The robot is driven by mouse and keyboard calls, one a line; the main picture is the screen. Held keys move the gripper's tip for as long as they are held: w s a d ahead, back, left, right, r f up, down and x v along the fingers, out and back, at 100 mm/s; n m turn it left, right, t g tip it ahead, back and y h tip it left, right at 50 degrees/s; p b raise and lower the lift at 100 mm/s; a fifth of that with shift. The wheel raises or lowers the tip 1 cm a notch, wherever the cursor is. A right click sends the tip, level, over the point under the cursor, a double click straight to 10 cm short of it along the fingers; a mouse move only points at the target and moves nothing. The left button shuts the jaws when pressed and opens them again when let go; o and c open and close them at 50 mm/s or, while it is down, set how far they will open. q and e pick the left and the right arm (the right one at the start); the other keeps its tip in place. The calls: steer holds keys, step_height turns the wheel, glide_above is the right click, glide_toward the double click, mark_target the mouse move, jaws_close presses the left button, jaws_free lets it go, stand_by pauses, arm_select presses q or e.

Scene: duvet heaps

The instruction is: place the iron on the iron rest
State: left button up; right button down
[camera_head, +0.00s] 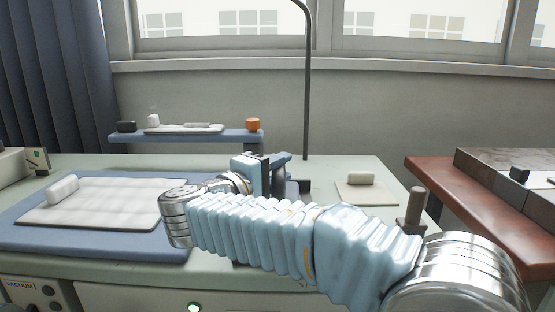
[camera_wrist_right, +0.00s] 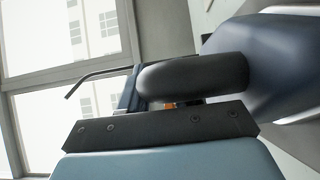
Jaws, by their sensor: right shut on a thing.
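My right gripper (camera_head: 272,171) is over the middle of the worktable, mostly seen from behind its wrist. It is shut on the iron. The iron's dark rounded handle (camera_wrist_right: 195,76) crosses the right wrist view just beyond a dark finger bar. In the head view, only dark parts of the iron (camera_head: 299,187) show past the gripper, and the arm hides the rest. My left gripper is not in view.
A blue pad (camera_head: 40,240) with a white cloth and cream roll (camera_head: 62,190) lies at left. A raised blue shelf (camera_head: 185,136) behind holds an orange object (camera_head: 253,125) and small items. A dark pole (camera_head: 306,90) rises behind. A red-brown table (camera_head: 440,175) stands at right.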

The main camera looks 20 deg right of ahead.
steer(key=c, duration=1.3)
jaws_free()
steer(key=shift+f, duration=0.1)
steer(key=o, duration=0.5)
steer(key=shift+r, duration=0.2)
steer(key=v, duration=1.2)
steer(key=shift+f, duration=0.1)
